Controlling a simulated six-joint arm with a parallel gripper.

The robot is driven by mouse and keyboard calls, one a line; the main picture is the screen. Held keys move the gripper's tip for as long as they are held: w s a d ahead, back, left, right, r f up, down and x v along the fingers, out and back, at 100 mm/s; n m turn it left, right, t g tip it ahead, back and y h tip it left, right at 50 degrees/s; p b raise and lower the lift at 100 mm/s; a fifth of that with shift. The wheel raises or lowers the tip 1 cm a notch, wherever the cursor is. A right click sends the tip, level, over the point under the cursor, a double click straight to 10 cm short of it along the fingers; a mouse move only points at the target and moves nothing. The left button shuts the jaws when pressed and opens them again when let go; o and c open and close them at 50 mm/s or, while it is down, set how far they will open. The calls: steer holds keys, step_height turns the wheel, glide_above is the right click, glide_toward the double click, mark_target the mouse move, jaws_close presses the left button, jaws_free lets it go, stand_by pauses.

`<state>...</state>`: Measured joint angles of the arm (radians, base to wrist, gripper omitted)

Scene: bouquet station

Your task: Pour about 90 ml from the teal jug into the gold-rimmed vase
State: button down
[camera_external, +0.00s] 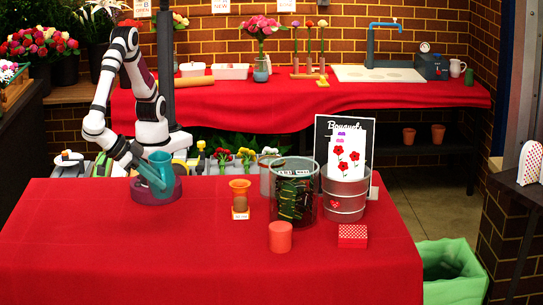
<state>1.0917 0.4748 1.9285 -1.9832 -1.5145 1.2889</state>
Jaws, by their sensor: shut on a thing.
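The liquid inside the jug is not visible.
Right of the vase stand a clear glass cylinder (306,205) with dark green contents and a metal bucket (345,200) with a card. A coral cylinder (280,237) and a red dotted box (352,236) sit nearer the front. The table's front left (110,255) is clear.

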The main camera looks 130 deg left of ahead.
steer(key=shift+w, duration=0.1)
steer(key=w+a+r, duration=0.6)
steer(key=a+r, duration=0.1)
steer(key=a, duration=0.3)
steer(key=w+a+r, duration=0.6)
steer(key=a+r, duration=0.2)
steer(key=a, duration=0.2)
steer(key=w+a+n+g+y, duration=0.25)
steer(key=w+a+n, duration=0.35)
steer(key=a, duration=0.4)
steer(key=a+f+n+g, duration=0.1)
steer(key=a+n+g, duration=0.1)
steer(key=a, duration=0.4)
steer(key=w+a+f+n+g+h, duration=0.1)
steer(key=a+f+n+g, duration=0.1)
steer(key=a, duration=0.4)
steer(key=w+a+f+n+g, duration=0.1)
steer(key=a+n+g, duration=0.1)
steer(key=a, duration=0.4)
steer(key=shift+w+f+n+h, duration=0.2)
steer(key=shift+w+n+h, duration=0.05)
steer(key=shift+n+h, duration=0.15)
steer(key=shift+s+a+f+g, duration=0.15)
steer(key=shift+a+f+g, duration=0.1)
steer(key=shift+a, duration=0.15)
steer(key=shift+a+f, duration=0.5)
steer(key=shift+a, duration=0.25)
steer(key=shift+w+a+f+y, duration=0.25)
steer(key=shift+a+f, duration=0.65)
steer(key=shift+f, duration=0.1)
